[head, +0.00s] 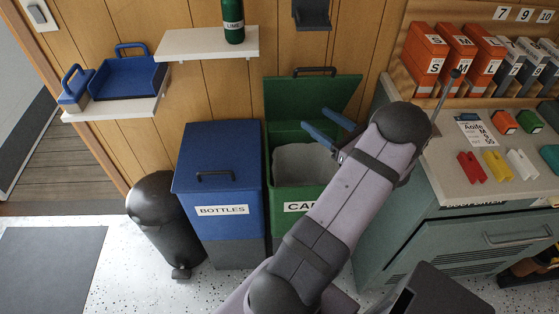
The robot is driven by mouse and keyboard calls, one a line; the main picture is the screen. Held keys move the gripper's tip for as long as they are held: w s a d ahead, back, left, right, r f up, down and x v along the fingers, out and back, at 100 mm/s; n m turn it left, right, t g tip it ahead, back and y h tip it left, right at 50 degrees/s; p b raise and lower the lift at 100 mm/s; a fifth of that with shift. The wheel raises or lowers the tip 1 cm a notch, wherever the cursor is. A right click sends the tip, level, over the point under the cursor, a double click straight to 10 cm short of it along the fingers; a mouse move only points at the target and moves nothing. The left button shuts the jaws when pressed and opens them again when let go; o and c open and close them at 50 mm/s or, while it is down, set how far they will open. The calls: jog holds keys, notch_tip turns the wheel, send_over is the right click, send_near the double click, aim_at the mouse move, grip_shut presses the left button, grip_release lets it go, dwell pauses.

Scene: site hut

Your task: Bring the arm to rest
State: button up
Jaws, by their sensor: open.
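My gripper (316,116) has blue fingers and is open, with nothing seen between them. It is over the opening of the green bin (283,190), whose lid (312,98) is raised against the wall. My arm reaches up from the bottom of the picture across the front right of this bin and hides part of its label. A grey surface shows inside the bin below the fingers.
A blue bin (217,165) labelled BOTTLES stands left, lid shut, beside a black pedal bin (165,220). Shelves above hold a blue dustpan set (128,80) and green bottle (233,20). Right, a counter (470,190) holds coloured pieces and cases.

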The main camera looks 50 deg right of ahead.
jog(key=w+a+f+n+g+y, duration=0.1)
jog(key=w+a+n+g+y, duration=0.4)
jog(key=a, duration=0.7)
jog(key=w+a+f+n+g+y, duration=0.15)
jog(key=w+a+n+y, duration=0.4)
jog(key=a, duration=0.65)
jog(key=s+a+f+n+g+h, duration=0.2)
jog(key=s+a+n+g, duration=0.4)
jog(key=a+n, duration=0.4)
jog(key=s+a+f+n+g+h, duration=0.25)
jog(key=s+a+n+g, duration=0.35)
jog(key=a+n, duration=0.4)
notch_tip(320, 180, up, 16)
jog(key=s+n+h+p, duration=0.1)
jog(key=n+h+p, duration=0.2)
jog(key=n+p, duration=0.4)
jog(key=p, duration=0.7)
jog(key=shift+f+t+h, duration=0.2)
jog(key=shift+t+h, duration=0.15)
jog(key=shift+h, duration=0.05)
jog(key=shift+a, duration=0.1)
